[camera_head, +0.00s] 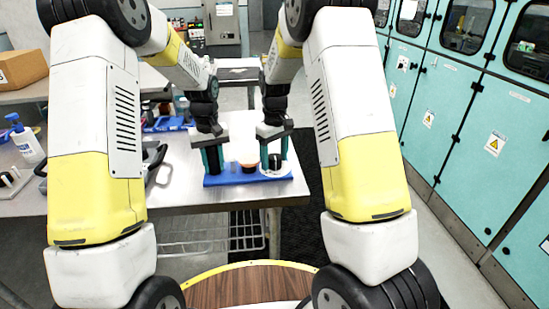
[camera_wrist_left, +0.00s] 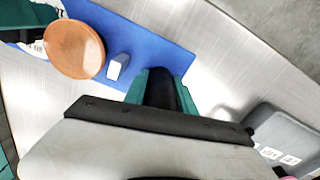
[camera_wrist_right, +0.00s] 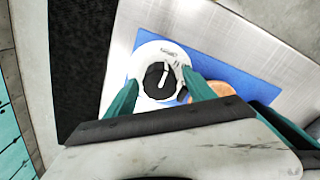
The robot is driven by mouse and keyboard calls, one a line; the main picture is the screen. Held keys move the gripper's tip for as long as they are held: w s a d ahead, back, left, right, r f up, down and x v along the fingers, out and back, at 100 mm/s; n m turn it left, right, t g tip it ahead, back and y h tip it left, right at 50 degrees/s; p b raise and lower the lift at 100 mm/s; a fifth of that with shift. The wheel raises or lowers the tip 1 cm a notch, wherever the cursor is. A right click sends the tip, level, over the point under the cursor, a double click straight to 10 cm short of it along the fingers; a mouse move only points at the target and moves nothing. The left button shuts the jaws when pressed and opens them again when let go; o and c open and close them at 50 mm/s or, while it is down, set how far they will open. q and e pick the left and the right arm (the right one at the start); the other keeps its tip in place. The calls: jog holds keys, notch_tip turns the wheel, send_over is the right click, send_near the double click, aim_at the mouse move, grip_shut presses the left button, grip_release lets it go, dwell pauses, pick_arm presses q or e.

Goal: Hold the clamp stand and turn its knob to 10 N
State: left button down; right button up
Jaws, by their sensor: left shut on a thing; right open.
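The clamp stand has a flat blue base (camera_head: 226,181) near the table's front right corner. My left gripper (camera_head: 213,160) is shut on its dark upright post (camera_wrist_left: 161,92). An orange disc (camera_wrist_left: 75,48) and a small pale block (camera_wrist_left: 118,66) stand on the base beside the post. The black knob (camera_wrist_right: 158,82) with a white pointer line sits on a white round dial (camera_wrist_right: 146,104). My right gripper (camera_wrist_right: 160,77) is open, its teal fingers on either side of the knob; contact cannot be told. The dial's marks are too small to read.
A grey tray (camera_wrist_left: 290,135) with white labels lies by the left gripper. Farther left on the table (camera_head: 185,197) are a blue bin (camera_head: 170,124) and a white bottle (camera_head: 24,142). Teal cabinets (camera_head: 437,110) line the right. Table edges run close to the base.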

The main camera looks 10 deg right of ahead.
grip_shut()
jog(key=shift+m, duration=0.3)
jog(key=m, duration=0.3)
jog(key=shift+m, duration=2.6)
grip_release()
